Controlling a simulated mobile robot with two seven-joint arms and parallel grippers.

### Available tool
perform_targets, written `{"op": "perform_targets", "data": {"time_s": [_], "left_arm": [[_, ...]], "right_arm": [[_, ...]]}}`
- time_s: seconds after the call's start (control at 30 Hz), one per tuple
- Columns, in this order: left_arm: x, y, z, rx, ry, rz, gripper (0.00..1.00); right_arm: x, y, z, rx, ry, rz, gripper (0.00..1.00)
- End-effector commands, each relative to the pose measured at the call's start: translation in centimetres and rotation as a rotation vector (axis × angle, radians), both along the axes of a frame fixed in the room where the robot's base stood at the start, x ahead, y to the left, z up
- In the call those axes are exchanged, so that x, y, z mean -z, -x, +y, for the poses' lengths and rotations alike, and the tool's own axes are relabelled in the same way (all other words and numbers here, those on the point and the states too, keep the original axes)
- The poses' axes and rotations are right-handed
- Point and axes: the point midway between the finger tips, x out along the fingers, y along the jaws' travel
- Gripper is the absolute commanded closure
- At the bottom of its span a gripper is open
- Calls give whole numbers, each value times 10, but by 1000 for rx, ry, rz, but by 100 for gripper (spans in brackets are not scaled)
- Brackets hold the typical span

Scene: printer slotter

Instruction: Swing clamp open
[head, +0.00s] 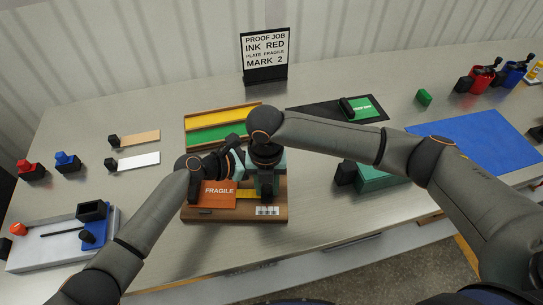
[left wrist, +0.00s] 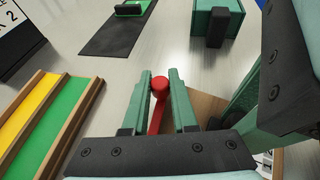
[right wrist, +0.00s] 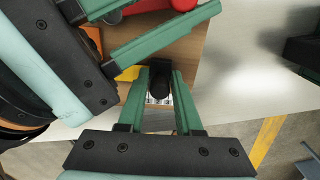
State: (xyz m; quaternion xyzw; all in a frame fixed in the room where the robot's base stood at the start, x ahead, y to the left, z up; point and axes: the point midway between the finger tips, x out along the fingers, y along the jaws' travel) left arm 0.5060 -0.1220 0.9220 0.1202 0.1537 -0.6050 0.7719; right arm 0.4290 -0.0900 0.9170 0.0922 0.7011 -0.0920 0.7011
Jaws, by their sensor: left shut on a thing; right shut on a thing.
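A red clamp lever with a ball end (left wrist: 160,88) stands between the fingers of my left gripper (left wrist: 160,76), which is shut on it. The lever's red parts also show at the top of the right wrist view (right wrist: 140,6). My right gripper (right wrist: 163,70) is shut on a black block (right wrist: 160,84) above the wooden board (head: 235,217). In the head view my arms and grippers hide most of the clamp, so its angle is unclear. An orange FRAGILE plate (head: 217,196) lies on the board, beside a yellow strip (head: 247,194).
Behind the board is a wooden rack with yellow and green strips (head: 215,118). A black mat (head: 372,119) with a green card lies farther right, and a teal box (head: 378,177) stands right of the board. A blue mat (head: 480,140) lies at the right. My two grippers are close together.

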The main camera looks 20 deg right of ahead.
Motion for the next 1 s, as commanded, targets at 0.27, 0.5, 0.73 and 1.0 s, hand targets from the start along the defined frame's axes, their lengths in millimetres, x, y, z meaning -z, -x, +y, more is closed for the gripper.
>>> {"op": "perform_targets", "data": {"time_s": [0.27, 0.5, 0.73, 1.0], "left_arm": [[0, 0, 1, -1, -1, 1, 100], [1, 0, 1, -1, -1, 1, 100], [1, 3, 1, 55, -5, 4, 100], [1, 14, 3, 224, -5, 2, 100]], "right_arm": [[0, 0, 0, 0, 0, -1, 100], [0, 0, 0, 0, 0, -1, 100], [0, 0, 0, 0, 1, -1, 100], [0, 0, 0, 0, 1, -1, 100]]}}
